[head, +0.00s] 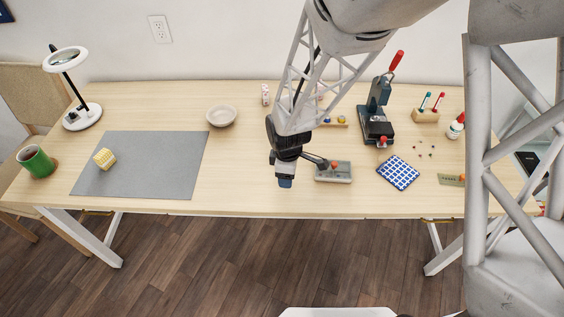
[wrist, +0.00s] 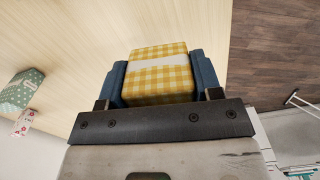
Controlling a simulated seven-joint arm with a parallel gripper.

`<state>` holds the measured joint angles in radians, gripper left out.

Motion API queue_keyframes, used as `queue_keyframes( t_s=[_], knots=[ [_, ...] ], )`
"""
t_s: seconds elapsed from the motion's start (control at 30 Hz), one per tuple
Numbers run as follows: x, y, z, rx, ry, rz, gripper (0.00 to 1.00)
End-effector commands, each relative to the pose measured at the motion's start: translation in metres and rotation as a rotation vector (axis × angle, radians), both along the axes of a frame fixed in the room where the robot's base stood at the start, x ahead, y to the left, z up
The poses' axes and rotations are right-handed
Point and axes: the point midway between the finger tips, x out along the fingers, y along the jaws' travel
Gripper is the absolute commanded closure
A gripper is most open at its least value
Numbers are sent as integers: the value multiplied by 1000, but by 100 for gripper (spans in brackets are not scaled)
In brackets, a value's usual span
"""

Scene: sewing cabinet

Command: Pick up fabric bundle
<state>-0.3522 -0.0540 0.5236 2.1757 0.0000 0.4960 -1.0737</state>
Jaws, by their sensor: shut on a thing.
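A yellow-and-white gingham fabric bundle with a white band (wrist: 158,60) sits between the two blue fingers of my gripper (wrist: 160,80) in the wrist view. The fingers press on its left and right sides. The held bundle cannot be made out there. A small yellow patterned block (head: 104,159) lies on the grey mat (head: 160,175); I cannot tell if it is a similar bundle.
A green dotted thing (wrist: 22,90) shows at left in the wrist view. A lamp (head: 82,116), green mug (head: 36,161), bowl (head: 221,116), press (head: 376,118) and blue patterned piece (head: 398,172) stand on the table. The mat's right part is clear.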

Motion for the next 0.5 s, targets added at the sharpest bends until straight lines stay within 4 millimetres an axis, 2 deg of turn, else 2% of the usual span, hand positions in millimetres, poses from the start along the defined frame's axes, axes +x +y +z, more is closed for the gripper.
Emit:
queue_keyframes(
  t_s=[0.2,0.5],
  knots=[
    [-32,-11,3,0,1,0,63],
    [-56,-20,6,0,0,0,63]
  ],
)
